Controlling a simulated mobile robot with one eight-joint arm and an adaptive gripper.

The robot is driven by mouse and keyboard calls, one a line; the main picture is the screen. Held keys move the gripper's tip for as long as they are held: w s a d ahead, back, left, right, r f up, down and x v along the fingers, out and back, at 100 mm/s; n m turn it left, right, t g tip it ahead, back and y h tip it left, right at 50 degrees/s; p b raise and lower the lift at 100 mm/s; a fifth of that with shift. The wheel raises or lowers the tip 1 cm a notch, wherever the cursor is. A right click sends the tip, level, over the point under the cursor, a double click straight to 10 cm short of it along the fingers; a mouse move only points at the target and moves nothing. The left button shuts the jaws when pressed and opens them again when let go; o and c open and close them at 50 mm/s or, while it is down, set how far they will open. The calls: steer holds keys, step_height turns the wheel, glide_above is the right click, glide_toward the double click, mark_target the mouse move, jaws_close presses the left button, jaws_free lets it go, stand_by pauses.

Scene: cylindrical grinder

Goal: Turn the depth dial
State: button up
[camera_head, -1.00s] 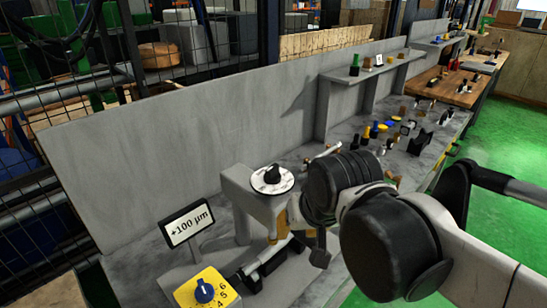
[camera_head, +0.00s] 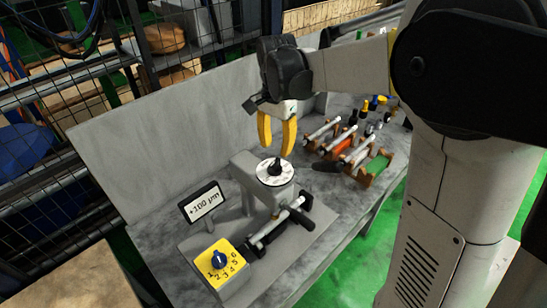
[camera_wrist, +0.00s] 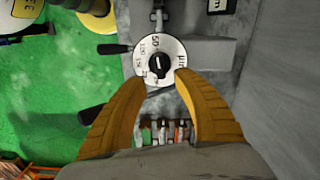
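The depth dial (camera_head: 268,174) is a white disc with dark markings and a black knob (camera_head: 275,166) on top of the grey grinder. In the wrist view the dial (camera_wrist: 149,47) lies just beyond the fingertips, with its black knob (camera_wrist: 159,65) between them in the picture. My gripper (camera_head: 276,150) has yellow fingers, spread apart and pointing down above the knob. In the wrist view my gripper (camera_wrist: 160,76) is open with nothing between its fingers. Contact with the knob cannot be told. A sign (camera_head: 202,202) reads +100 µm.
A yellow box (camera_head: 230,272) with a blue numbered knob (camera_head: 218,259) stands in front of the grinder. Workpieces on stands (camera_head: 350,150) sit right of it on the grey bench. A grey back panel (camera_head: 150,150) rises behind; a wire fence is beyond.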

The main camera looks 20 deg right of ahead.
mark_target(276, 161)
step_height(276, 161, down, 7)
steer(key=shift+r, duration=0.15)
jaws_close()
